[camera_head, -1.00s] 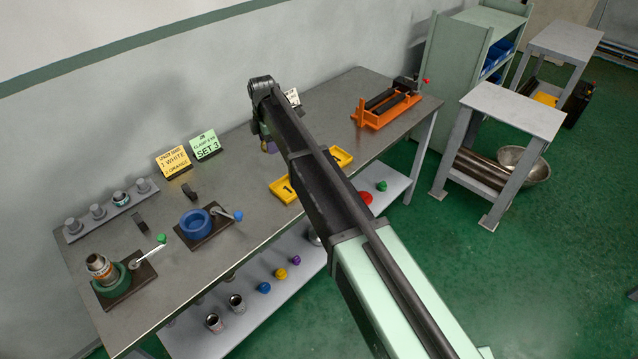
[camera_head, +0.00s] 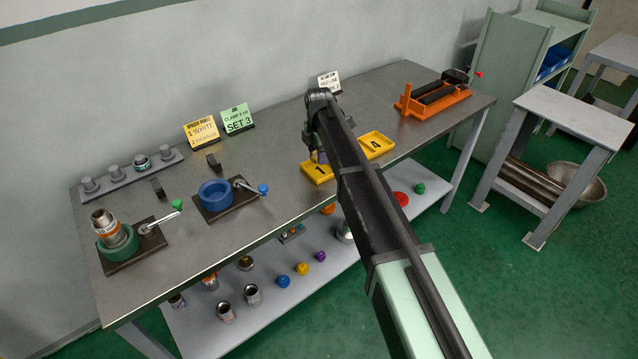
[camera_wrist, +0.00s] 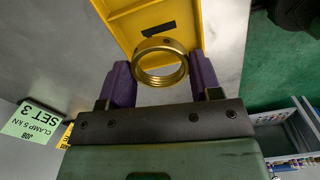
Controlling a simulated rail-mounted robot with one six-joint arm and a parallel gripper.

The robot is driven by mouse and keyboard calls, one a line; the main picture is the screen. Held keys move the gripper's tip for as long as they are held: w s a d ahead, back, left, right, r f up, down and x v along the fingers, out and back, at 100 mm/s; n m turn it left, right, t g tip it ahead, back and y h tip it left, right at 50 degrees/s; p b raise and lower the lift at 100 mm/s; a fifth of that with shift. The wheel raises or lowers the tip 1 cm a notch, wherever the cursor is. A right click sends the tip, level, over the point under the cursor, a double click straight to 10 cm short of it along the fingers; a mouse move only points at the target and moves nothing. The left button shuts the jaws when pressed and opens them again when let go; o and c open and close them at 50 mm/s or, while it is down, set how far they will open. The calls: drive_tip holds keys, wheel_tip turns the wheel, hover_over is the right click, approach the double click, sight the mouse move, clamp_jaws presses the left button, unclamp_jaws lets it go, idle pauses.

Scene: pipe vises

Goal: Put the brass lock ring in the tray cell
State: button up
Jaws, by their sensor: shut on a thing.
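The brass lock ring (camera_wrist: 160,63) is a threaded gold ring between the purple fingers of my gripper (camera_wrist: 162,78) in the wrist view. My gripper is shut on it. In that view the ring overlaps the near part of the yellow tray (camera_wrist: 152,22); its exact height over the tray cannot be told. In the head view the yellow tray (camera_head: 317,179) shows cells labelled 1 and 4, with its middle hidden behind my arm. My gripper (camera_head: 317,157) is partly hidden there too, just above the cell labelled 1, and the ring cannot be made out.
A blue vise (camera_head: 215,193) and a green vise (camera_head: 120,243) holding a pipe piece stand on the bench at left. An orange vise (camera_head: 435,100) stands at right. Sign cards (camera_head: 238,118) line the back. A lower shelf (camera_head: 255,265) holds loose caps and fittings.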

sight(319, 171)
drive_tip(key=shift+f, duration=0.45)
wheel_tip(319, 171, down, 5)
drive_tip(key=b, duration=0.4)
drive_tip(key=shift+r, duration=0.5)
drive_tip(key=shift+f, duration=0.2)
drive_tip(key=o, duration=0.7)
drive_tip(key=shift+o, duration=0.2)
drive_tip(key=shift+r, duration=0.1)
wheel_tip(319, 171, up, 12)
drive_tip(key=p, duration=1.2)
drive_tip(key=shift+r, duration=0.15)
